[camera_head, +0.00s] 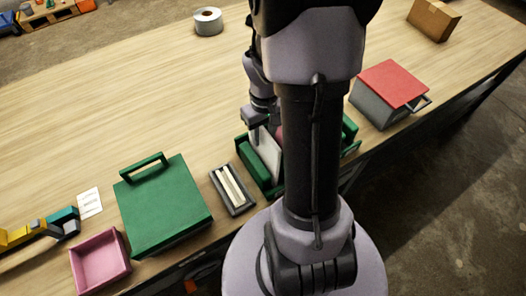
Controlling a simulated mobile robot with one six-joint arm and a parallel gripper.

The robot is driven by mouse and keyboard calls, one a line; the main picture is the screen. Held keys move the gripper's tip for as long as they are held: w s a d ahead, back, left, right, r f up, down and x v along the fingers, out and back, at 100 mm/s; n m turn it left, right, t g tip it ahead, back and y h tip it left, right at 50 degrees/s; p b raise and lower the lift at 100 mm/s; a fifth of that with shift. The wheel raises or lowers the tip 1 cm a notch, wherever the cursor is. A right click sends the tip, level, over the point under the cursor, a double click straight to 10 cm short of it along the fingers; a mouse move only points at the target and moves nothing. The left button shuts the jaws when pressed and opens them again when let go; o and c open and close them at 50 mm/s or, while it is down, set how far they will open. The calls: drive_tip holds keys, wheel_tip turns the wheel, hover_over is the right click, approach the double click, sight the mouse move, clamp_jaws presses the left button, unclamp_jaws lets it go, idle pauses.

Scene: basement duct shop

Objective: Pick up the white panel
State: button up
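The white panel (267,155) stands tilted in an open green box (252,168) at the table's near edge. My arm hides the right part of this box, and I cannot see the panel's far side. My gripper (257,130) points down at the panel's top left edge. It looks very close to the panel or touching it. Only part of the gripper shows, so I cannot tell whether its fingers are closed on the panel.
Left of the box lie a dark tray (233,190) with pale strips, a green case (162,204) with a handle and a pink bin (100,262). A grey box with a red lid (393,83) stands to the right. The table's (120,95) middle is mostly clear.

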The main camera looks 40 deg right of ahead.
sight(263, 143)
wheel_tip(263, 143, down, 4)
drive_tip(key=shift+a+f+b, duration=0.1)
drive_tip(key=shift+f+b, duration=0.05)
drive_tip(key=shift+b, duration=0.55)
clamp_jaws()
